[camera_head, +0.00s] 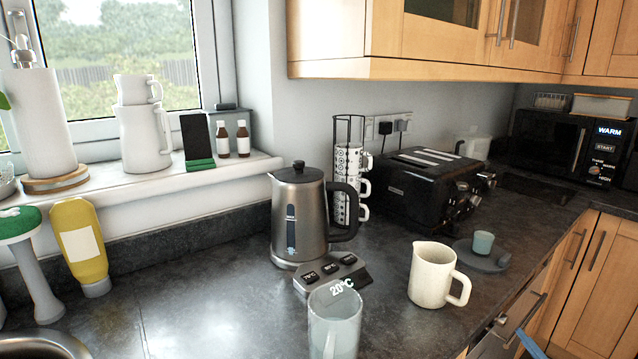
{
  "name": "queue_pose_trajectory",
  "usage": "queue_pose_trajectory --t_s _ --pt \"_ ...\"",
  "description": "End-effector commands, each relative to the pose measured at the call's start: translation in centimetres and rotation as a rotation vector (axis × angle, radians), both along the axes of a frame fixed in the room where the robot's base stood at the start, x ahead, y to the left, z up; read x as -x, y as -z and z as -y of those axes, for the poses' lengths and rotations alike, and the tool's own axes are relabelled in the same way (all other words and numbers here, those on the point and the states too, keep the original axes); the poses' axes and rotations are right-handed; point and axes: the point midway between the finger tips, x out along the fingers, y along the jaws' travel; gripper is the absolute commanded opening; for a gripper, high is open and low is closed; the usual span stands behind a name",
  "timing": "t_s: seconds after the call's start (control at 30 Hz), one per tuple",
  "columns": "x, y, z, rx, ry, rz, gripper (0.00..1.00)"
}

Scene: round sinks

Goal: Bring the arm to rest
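The task names only my arm. No part that I can make out as my gripper or its fingertips shows in the head view. A thin blue piece (531,345) shows at the bottom edge, right of centre, in front of the cupboards. I cannot tell what it belongs to.
On the dark worktop (200,315) stand a steel kettle (298,225), a glass mug (334,328) at the front edge, a cream jug (431,277), a black toaster (425,188) and a mug rack (348,185). Wall cupboards (440,70) overhang the right.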

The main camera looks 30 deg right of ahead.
Motion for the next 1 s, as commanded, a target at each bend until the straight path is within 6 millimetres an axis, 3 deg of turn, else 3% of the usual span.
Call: queue_pose_trajectory --t_s 0.2,0.5,0.8,0.93,1.0 --pt "3.6 1.5 -8.7 0.472 -0.19 -0.34 0.92" --pt "10.4 0.4 -18.2 1.265 -0.48 -0.681 0.92" --pt "16.7 -2.8 -23.9 2.041 -0.671 -0.789 0.92" --pt "18.0 -3.8 -24.9 2.23 -0.692 -0.785 0.92" --pt "18.0 -3.8 -24.9 2.23 -0.692 -0.785 0.92"
